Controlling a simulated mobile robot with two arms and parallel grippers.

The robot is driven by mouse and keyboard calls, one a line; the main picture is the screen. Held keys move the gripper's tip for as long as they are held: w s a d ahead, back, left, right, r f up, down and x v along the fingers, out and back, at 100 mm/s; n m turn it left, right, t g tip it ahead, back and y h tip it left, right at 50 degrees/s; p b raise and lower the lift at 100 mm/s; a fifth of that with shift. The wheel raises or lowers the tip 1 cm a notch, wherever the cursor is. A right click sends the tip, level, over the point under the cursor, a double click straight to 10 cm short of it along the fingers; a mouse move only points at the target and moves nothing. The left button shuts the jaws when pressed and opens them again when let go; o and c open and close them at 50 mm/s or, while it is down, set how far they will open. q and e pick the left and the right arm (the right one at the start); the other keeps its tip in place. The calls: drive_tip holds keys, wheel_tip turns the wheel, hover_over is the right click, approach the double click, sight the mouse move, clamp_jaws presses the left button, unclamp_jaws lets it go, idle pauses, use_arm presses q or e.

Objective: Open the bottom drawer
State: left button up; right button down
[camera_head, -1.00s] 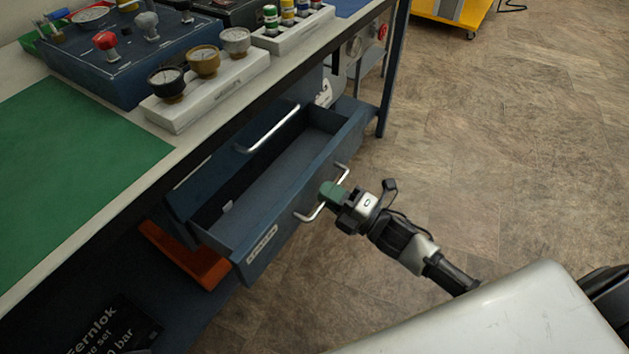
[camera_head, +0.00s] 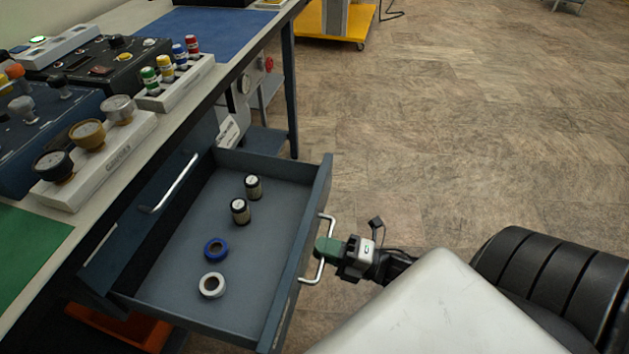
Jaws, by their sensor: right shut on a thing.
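The bottom drawer (camera_head: 300,262) under the workbench is pulled well out. Its inside is in plain view, with two small dark cylinders (camera_head: 240,211), a blue ring (camera_head: 215,249) and a white ring (camera_head: 212,286) lying in it. My right gripper (camera_head: 324,248) is shut on the drawer's silver bar handle (camera_head: 321,268), with its green fingertips around the bar. The upper drawer, with its own silver handle (camera_head: 176,183), is closed above. My left gripper is not in view.
The workbench top (camera_head: 196,102) carries gauges (camera_head: 87,134), a dark control box (camera_head: 105,62) and a rack of small bottles (camera_head: 172,82). A yellow cart (camera_head: 322,20) stands at the back. The floor to the right is clear.

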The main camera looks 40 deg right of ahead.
idle(0.3)
drive_tip(key=c, duration=1.2)
unclamp_jaws()
drive_tip(key=shift+s+d, duration=0.1)
drive_tip(key=shift+s, duration=0.05)
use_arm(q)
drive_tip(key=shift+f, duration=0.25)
use_arm(e)
drive_tip(key=v, duration=1)
drive_tip(key=shift+s+d+f, duration=0.1)
drive_tip(key=shift+s+d, duration=0.1)
